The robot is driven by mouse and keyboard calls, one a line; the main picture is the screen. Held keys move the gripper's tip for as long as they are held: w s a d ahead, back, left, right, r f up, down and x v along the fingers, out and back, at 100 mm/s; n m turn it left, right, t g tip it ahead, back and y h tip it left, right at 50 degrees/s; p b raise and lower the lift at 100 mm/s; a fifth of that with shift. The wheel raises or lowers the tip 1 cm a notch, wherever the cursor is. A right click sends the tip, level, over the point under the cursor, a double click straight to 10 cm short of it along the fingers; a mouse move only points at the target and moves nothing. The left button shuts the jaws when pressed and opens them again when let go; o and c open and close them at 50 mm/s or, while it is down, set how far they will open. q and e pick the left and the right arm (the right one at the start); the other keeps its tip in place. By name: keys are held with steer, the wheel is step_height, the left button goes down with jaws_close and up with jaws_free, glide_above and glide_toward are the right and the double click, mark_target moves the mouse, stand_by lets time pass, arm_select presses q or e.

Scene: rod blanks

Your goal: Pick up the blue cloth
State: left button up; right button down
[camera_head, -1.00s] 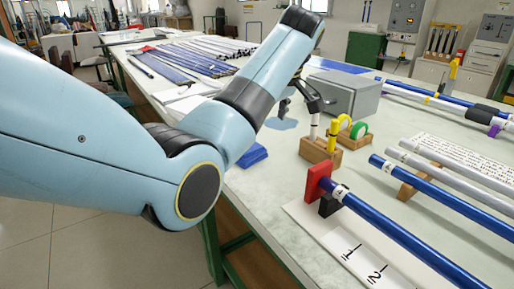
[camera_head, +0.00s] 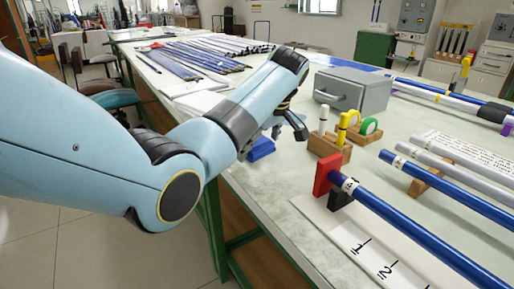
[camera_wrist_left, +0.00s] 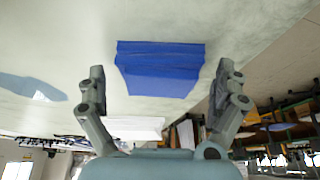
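The blue cloth (camera_head: 261,149) is a folded, flat stack lying on the pale table near its left edge, partly hidden by my left gripper in the head view. It shows fully in the left wrist view (camera_wrist_left: 158,68), in the upper middle. My left gripper (camera_head: 289,131) is above the table beside the cloth. In the left wrist view its two fingers (camera_wrist_left: 161,72) are spread wide, with the cloth appearing between them and nothing held. My right gripper is not in view.
A wooden holder (camera_head: 331,151) with markers and tape stands right of my left gripper, before a grey metal box (camera_head: 362,92). Blue tubes (camera_head: 420,221) and a red stop (camera_head: 325,176) lie at the right. A light blue patch (camera_wrist_left: 31,88) is on the table.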

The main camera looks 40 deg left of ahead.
mark_target(259, 141)
arm_select(q)
steer(key=c, duration=1)
steer(key=shift+c, duration=0.2)
steer(key=shift+r, duration=0.15)
step_height(259, 141, up, 4)
steer(key=shift+d+r+p, duration=0.1)
steer(key=shift+r+p, duration=0.1)
steer(key=shift+p, duration=0.3)
steer(key=d+r, duration=0.6)
steer(key=d, duration=0.5)
steer(key=shift+d+r+p, duration=0.2)
steer(key=shift+d+p, duration=0.05)
steer(key=shift+p, duration=0.2)
